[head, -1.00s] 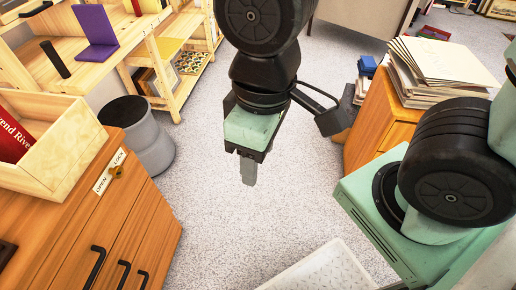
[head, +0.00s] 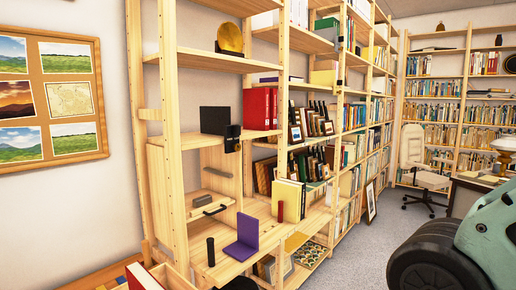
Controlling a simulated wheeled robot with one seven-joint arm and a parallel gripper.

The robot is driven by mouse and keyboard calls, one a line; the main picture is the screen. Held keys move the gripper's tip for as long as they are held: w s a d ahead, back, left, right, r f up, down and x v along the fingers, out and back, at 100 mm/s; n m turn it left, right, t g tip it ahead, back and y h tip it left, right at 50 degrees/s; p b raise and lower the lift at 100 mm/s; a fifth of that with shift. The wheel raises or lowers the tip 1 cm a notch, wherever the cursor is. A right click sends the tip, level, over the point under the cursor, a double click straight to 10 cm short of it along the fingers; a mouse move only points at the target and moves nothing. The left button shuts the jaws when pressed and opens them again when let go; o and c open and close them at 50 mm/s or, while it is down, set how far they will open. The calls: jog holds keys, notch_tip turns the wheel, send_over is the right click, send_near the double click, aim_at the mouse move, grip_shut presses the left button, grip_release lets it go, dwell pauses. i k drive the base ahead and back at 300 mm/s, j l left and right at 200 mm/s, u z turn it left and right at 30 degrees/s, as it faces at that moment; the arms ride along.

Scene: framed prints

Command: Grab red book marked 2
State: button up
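Red books (head: 260,108) stand upright on a middle shelf of the wooden shelving, near the picture's centre. No number can be read on their spines at this size. Another red book (head: 143,277) leans in a light wooden box at the bottom left, cut by the frame edge; no number can be read on it either. My gripper is out of the head view; only a dark and green part of my arm shows at the lower right.
A purple bookend (head: 243,238) and a black cylinder (head: 211,251) stand on the lower wooden surface. Yellow books (head: 288,199) stand behind them. A corkboard (head: 55,100) hangs on the left wall. Clear carpet (head: 385,235) lies right of the shelves, near an office chair (head: 424,170).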

aim_at(256, 101)
jog(key=i+l, duration=0.15)
jog(key=i, duration=0.35)
jog(key=i+l, duration=0.15)
jog(key=i, duration=0.3)
jog(key=i+l, duration=0.2)
jog(key=i, duration=0.3)
